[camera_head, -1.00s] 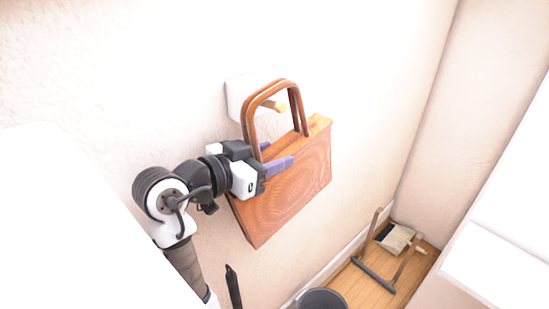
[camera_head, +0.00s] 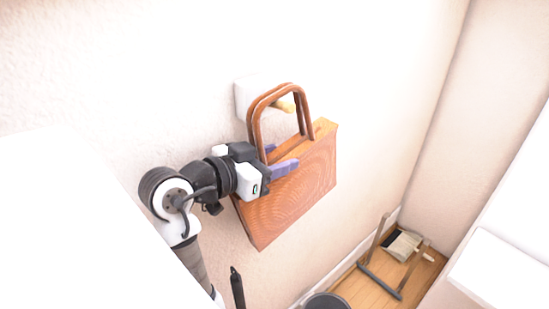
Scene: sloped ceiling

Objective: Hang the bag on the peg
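The bag (camera_head: 290,195) is orange-brown with a wood-like grain and two stiff arched handles (camera_head: 254,122). It hangs tilted in front of the wall, off the floor. My gripper (camera_head: 279,162) is at the bag's upper left, with one purple finger across the front face and the other partly hidden behind the top edge; it appears shut on the bag. The peg (camera_head: 286,105) is a short yellowish rod on a white wall plate (camera_head: 243,94). It shows through the handle opening; I cannot tell whether it passes through both handles. The handle tops are above the peg.
A dustpan (camera_head: 402,244) and a frame-like tool (camera_head: 378,281) stand on the wooden floor at lower right, beside a dark bucket (camera_head: 326,301). A white surface (camera_head: 500,268) is at the right. The wall around the bag is clear.

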